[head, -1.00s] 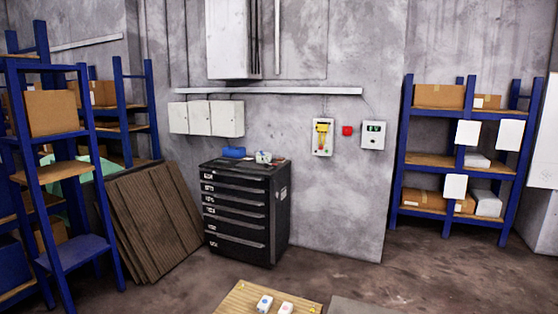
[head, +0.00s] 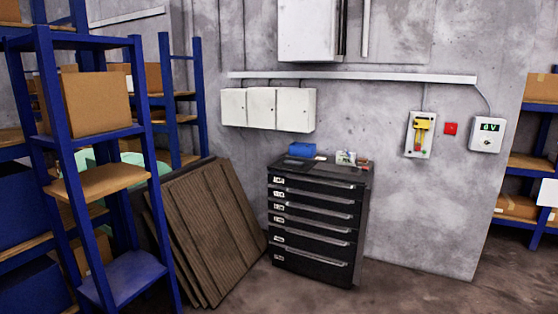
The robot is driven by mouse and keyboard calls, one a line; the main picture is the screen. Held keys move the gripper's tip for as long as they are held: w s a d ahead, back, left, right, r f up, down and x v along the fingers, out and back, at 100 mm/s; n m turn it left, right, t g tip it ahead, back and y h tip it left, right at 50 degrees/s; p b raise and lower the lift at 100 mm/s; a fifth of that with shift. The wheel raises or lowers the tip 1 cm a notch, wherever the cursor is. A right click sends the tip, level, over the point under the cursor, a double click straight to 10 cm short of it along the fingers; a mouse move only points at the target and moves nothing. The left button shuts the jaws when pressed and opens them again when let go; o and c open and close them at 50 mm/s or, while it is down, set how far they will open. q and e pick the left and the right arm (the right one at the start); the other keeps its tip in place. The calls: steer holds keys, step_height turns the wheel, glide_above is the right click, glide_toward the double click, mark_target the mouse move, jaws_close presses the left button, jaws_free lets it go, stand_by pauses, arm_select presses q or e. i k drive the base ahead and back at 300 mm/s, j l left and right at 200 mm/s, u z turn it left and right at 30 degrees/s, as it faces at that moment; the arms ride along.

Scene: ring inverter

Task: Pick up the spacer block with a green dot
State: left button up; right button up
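No spacer block with a green dot can be made out in the head view. A small white item with a greenish mark (head: 345,157) sits on top of the black drawer cabinet (head: 317,225), but it is too small to tell what it is. A blue object (head: 302,150) lies beside it on the cabinet. Neither of my grippers is in view.
Blue shelving (head: 95,180) with cardboard boxes stands at the left. Brown ribbed panels (head: 205,230) lean beside the cabinet. A yellow-handled switch (head: 420,133), a red button (head: 450,128) and a display box (head: 487,134) are on the wall. Bare floor shows at bottom right.

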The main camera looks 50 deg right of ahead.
mark_target(287, 162)
steer(key=i+l+z, duration=0.2)
steer(key=i+z, duration=0.3)
steer(key=i, duration=0.15)
steer(key=i+j+z, duration=0.1)
steer(key=i+z, duration=0.4)
steer(key=i, duration=0.2)
steer(key=i+j+z, duration=0.35)
steer(key=i+z, duration=0.15)
steer(key=i, duration=0.15)
